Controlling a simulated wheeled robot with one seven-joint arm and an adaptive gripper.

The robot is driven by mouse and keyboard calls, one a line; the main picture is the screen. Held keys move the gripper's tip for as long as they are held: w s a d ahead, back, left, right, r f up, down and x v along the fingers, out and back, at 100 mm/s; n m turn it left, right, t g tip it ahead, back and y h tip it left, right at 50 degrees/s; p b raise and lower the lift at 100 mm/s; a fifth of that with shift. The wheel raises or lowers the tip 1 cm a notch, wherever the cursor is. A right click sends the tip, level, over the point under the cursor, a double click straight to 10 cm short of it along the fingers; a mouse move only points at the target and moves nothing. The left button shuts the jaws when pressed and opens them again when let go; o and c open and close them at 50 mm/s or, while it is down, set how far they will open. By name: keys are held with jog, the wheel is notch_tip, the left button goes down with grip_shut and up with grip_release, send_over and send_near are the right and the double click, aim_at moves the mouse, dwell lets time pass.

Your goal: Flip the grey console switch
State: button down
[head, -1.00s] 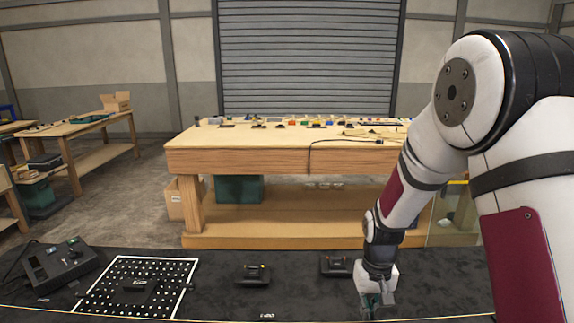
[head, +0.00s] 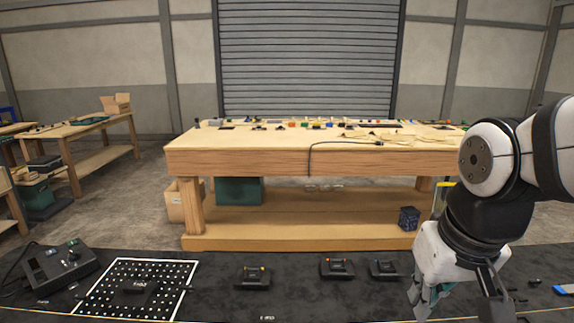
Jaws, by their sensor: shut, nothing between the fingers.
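A dark grey console box (head: 52,272) sits at the far left of the black work surface, with a few small switches or buttons on its sloped top. A light knob or switch (head: 71,254) stands out on it, but which switch is the grey one and its position are too small to tell. My gripper (head: 421,302) is at the lower right, shut and empty, pointing down over the surface. It is far from the console and not touching it.
Black devices (head: 253,277), (head: 337,268) and (head: 384,269) stand along the surface. Small items, one blue (head: 564,289), lie at the right. A wooden workbench (head: 310,160) stands behind.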

jog(key=s+r+t, duration=0.1)
jog(key=s+r, duration=0.1)
jog(key=s, duration=0.6)
jog(key=shift+s, duration=0.25)
jog(key=shift+d, duration=0.1)
jog(key=w+f+m+g+b, duration=0.1)
jog(key=w+f+g, duration=0.15)
jog(key=w, duration=0.85)
jog(key=w+f+m+g+b, duration=0.1)
jog(key=w+f, duration=0.3)
jog(key=w, duration=0.6)
jog(key=w+f+g, duration=0.1)
jog(key=w+f, duration=0.6)
jog(key=f, duration=0.2)
jog(key=w+f+h, duration=0.1)
jog(key=w+f, duration=0.6)
jog(key=f, duration=0.3)
jog(key=shift+d+m+g+b, duration=0.3)
jog(key=shift+d+m+g, duration=0.05)
jog(key=shift+d+m, duration=0.1)
